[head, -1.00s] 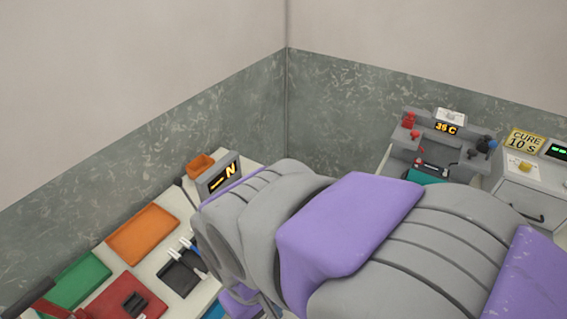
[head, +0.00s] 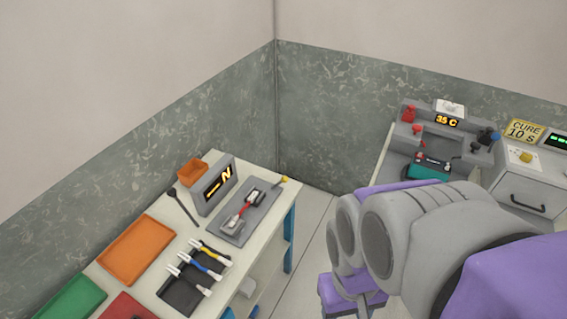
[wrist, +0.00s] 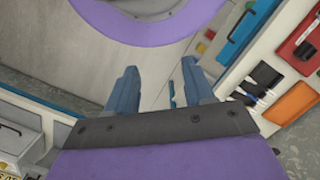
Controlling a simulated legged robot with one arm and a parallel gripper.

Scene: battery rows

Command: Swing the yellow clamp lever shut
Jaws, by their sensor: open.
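A grey fixture plate (head: 236,230) lies on the white-topped bench, with a red bar (head: 241,213) between small white and grey parts on it. A small yellow-tipped piece (head: 284,180), which looks like the clamp lever, sticks out at its far right corner. I cannot tell its exact angle. My gripper (wrist: 158,85) shows in the wrist view with its two blue fingers apart and nothing between them, over the floor beside the bench. In the head view my arm is right of the bench, and the fingertips cannot be made out. The lever does not show clearly in the wrist view.
A display box (head: 213,186) and an orange bin (head: 193,172) stand behind the plate. A second station (head: 405,140) stands at the right. Open floor lies between.

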